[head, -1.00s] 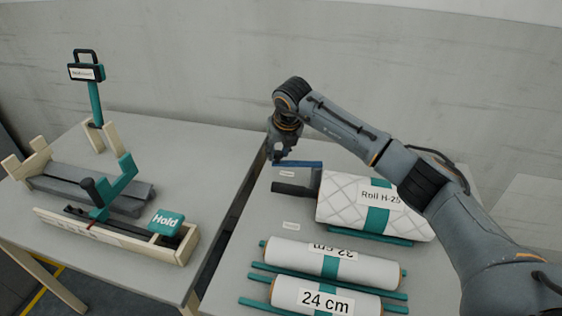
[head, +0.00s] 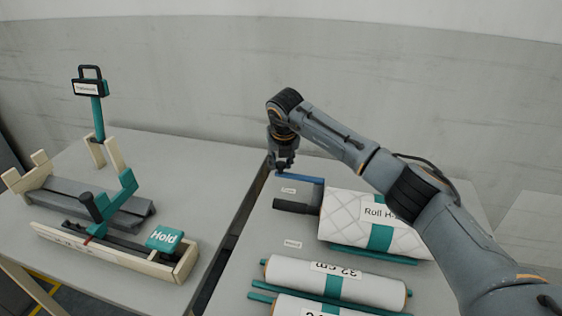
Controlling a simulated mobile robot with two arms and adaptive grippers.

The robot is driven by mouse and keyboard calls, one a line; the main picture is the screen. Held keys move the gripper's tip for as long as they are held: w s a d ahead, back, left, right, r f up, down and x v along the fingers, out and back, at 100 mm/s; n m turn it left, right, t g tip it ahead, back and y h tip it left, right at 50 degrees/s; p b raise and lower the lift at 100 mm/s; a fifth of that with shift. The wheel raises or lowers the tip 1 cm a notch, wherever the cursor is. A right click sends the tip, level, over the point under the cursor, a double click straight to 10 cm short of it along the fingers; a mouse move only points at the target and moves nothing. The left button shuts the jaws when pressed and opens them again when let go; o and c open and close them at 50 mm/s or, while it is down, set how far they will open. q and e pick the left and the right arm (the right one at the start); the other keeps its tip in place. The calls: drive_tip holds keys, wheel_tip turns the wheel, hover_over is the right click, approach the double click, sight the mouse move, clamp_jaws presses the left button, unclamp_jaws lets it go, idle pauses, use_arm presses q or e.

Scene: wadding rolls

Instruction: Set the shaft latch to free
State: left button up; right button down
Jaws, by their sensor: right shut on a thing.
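A blue latch bar (head: 304,179) shows in the head view at the left end of the white quilted roll (head: 350,213) labelled "Roll H-…", the rest of the label being behind my arm. The dark shaft end (head: 295,206) sticks out left of this roll, just in front of the bar. My right gripper (head: 281,169) is shut on the left end of the blue bar. The fingertips are small and partly hidden by the wrist. Small white labels, one just in front of the bar (head: 288,190), are too small to read. My left gripper is not in view.
Two more white rolls with teal bands, the upper one (head: 300,274) marked in cm, lie on teal rails in front. On the left table stand a wooden frame with a teal arm and "Hold" plate (head: 164,239). A gap separates the tables.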

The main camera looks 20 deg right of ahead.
drive_tip(key=c, duration=1)
unclamp_jaws()
drive_tip(key=shift+w, duration=0.1)
drive_tip(key=shift+c, duration=0.2)
drive_tip(key=shift+r, duration=0.2)
drive_tip(key=d+v, duration=0.1)
drive_tip(key=v, duration=1)
drive_tip(key=shift+s+a+r, duration=0.25)
drive_tip(key=shift+a, duration=0.15)
